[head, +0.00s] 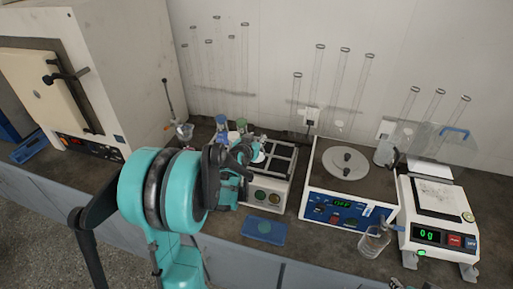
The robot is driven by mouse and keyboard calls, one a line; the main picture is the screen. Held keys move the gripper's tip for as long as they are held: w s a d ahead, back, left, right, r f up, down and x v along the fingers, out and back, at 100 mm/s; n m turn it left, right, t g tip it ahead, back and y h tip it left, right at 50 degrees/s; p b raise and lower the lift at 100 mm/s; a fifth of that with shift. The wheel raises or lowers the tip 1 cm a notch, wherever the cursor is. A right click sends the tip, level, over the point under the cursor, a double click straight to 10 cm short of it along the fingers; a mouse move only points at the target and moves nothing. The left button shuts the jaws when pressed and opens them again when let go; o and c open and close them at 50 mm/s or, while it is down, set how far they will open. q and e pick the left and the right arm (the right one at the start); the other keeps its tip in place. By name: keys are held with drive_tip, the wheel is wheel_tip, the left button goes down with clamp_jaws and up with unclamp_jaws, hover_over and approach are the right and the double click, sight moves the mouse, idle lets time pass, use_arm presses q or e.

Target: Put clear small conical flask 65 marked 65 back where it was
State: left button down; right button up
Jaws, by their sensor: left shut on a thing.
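My left gripper (243,157) reaches over the back of the bench, at the left edge of the white device with the square frame top. It is shut on a small clear glass thing (258,153), which looks like the conical flask. My gripper and arm hide much of it, and no 65 mark can be read. I cannot tell whether it hangs free or touches the device. My right gripper is not in view.
Tall glass tubes stand along the wall. A blue tray (263,230) lies before the framed device (268,190). A large oven (90,80) stands left.

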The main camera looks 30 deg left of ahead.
use_arm(q)
wheel_tip(320, 180, down, 4)
drive_tip(key=shift+r+b, duration=0.15)
drive_tip(key=shift+b, duration=0.4)
drive_tip(key=c, duration=1.1)
unclamp_jaws()
